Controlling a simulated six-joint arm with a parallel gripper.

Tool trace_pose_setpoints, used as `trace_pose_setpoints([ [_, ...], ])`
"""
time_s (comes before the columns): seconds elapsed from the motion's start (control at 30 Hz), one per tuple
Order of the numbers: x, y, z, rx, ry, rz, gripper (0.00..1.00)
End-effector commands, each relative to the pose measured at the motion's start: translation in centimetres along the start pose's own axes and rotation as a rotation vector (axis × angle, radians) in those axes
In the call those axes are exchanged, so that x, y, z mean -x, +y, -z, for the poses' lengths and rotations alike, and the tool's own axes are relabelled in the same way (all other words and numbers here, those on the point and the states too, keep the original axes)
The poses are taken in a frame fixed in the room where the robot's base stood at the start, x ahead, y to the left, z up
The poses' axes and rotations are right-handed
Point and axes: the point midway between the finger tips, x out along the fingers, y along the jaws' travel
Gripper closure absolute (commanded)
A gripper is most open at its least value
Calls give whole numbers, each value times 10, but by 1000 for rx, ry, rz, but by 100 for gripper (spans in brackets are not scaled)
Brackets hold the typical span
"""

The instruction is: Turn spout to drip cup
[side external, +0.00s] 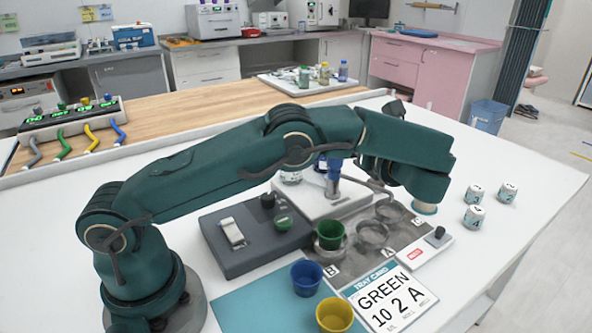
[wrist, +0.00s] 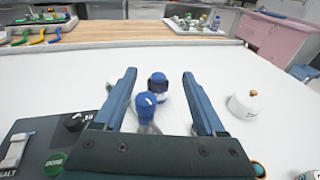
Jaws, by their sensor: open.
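In the wrist view my gripper (wrist: 159,78) is open, one blue finger on each side of a blue-topped grey spout fitting (wrist: 146,104). I see no contact. A blue-capped part (wrist: 158,84) stands just beyond it. In the side view the blue and grey fitting (side external: 333,187) rises from a white base, and my arm hides most of the gripper. A green cup (side external: 330,234) stands at a ring near the B mark on the grey mat. A blue cup (side external: 306,277) and a yellow cup (side external: 335,314) stand in front. Which way the spout points is unclear.
A card (side external: 390,300) reads GREEN 10 2 A. A dark box (side external: 250,236) with a white switch and green knob stands left of the mat.

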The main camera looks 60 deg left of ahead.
Motion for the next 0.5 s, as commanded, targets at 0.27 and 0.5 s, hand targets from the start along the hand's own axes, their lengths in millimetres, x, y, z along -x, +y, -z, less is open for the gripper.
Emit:
trace_pose_setpoints([
  [0.27, 9, 17, 29, -19, 195, 113, 28],
  [0.5, 7, 24, 39, -18, 248, 127, 28],
])
